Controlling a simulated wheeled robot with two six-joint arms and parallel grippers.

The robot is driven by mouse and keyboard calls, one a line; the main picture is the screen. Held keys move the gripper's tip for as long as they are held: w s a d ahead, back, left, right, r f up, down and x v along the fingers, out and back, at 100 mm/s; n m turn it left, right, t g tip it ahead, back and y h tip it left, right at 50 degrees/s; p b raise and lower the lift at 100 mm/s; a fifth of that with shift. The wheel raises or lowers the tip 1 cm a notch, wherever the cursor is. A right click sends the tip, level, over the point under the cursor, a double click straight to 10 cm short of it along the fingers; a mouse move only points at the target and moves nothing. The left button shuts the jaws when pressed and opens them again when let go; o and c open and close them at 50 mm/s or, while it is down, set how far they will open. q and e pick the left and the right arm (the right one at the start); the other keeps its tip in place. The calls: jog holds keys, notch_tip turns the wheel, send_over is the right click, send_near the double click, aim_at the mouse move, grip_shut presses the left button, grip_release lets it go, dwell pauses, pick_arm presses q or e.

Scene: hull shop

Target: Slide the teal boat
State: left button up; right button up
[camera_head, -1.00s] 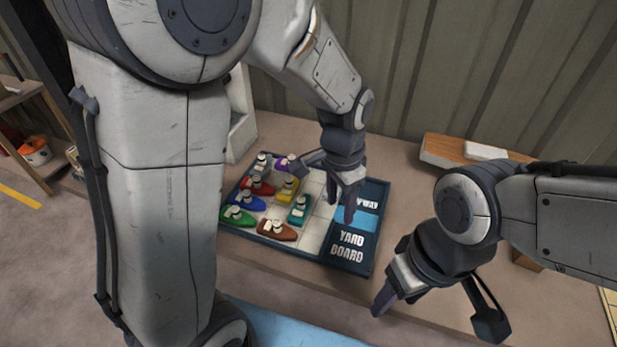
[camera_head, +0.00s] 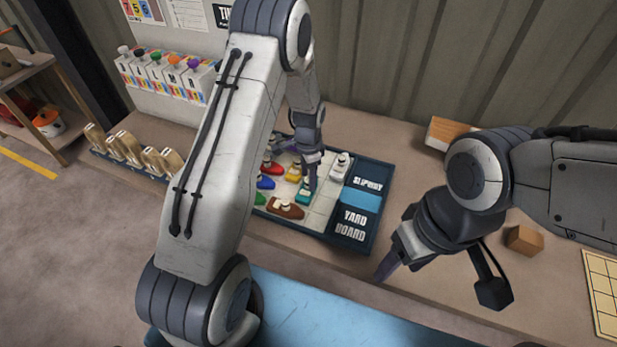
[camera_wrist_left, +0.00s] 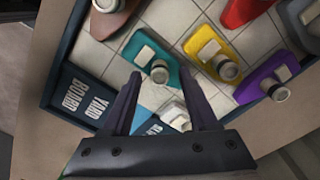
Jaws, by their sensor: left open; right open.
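The teal boat (camera_head: 303,196) lies on the yard board (camera_head: 318,232), partly covered by my left gripper in the head view. In the left wrist view the teal boat (camera_wrist_left: 148,50) shows whole, with a pale block and a round knob. My left gripper (camera_head: 309,184) is open and points down at it. In the left wrist view its fingertips (camera_wrist_left: 160,73) stand on either side of the knob; I cannot tell whether they touch it. My right gripper (camera_head: 385,272) is open and empty, in front of the board's right side.
A white boat (camera_head: 341,162) lies near the blue slipway area (camera_head: 360,199). A yellow boat (camera_head: 294,173), red boat (camera_head: 271,168), blue boat (camera_head: 265,183) and brown boat (camera_head: 286,208) crowd the teal boat's left. Pale tiles right of it are free. A wooden block (camera_head: 524,239) sits far right.

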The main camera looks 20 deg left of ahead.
pick_arm(q)
jog(key=shift+f, duration=0.95)
grip_shut()
dwell(0.8)
